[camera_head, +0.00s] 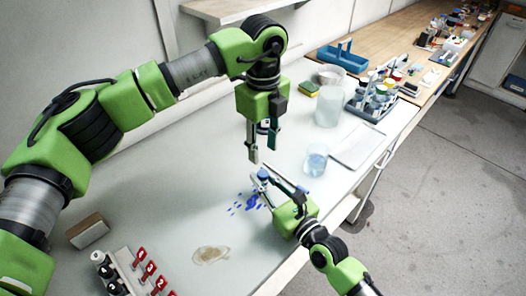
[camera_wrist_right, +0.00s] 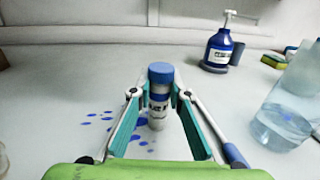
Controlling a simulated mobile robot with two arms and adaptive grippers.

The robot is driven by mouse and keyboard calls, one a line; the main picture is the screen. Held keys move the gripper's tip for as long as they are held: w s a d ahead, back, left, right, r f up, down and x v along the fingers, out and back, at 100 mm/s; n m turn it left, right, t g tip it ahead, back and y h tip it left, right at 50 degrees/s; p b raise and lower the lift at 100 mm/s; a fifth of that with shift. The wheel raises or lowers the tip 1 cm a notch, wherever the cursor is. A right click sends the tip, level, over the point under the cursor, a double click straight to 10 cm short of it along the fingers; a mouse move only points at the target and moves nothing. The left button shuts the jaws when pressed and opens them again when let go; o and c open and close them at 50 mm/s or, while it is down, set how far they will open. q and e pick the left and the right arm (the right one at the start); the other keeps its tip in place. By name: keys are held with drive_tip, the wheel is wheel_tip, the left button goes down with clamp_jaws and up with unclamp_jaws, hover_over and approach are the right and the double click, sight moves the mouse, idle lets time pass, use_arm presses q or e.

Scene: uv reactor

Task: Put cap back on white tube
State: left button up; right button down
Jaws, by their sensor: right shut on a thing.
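A white tube with printed markings (camera_wrist_right: 157,112) stands upright between the fingers of my right gripper (camera_wrist_right: 160,93), which is shut on it. A blue cap (camera_wrist_right: 161,72) sits at the top of the tube; I cannot tell whether it is fully seated. In the head view the cap (camera_head: 264,172) shows at the tips of my right gripper (camera_head: 265,182), while most of the tube is hidden. My left gripper (camera_head: 263,153) hangs just above, fingers pointing down, apart and with nothing visible between them.
Blue drops (camera_head: 251,202) lie on the bench beside the tube. A beaker (camera_head: 316,158) and a large clear container (camera_head: 328,108) stand to the right. A blue pump bottle (camera_wrist_right: 219,50) is behind. A brown stain (camera_head: 210,254) and a numbered red-tag rack (camera_head: 148,271) are at the front.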

sight(263, 173)
use_arm(q)
drive_tip(key=shift+f, duration=0.1)
drive_tip(key=shift+f, duration=4)
clamp_jaws()
drive_tip(key=shift+o, duration=0.2)
unclamp_jaws()
drive_tip(key=shift+r, duration=2.3)
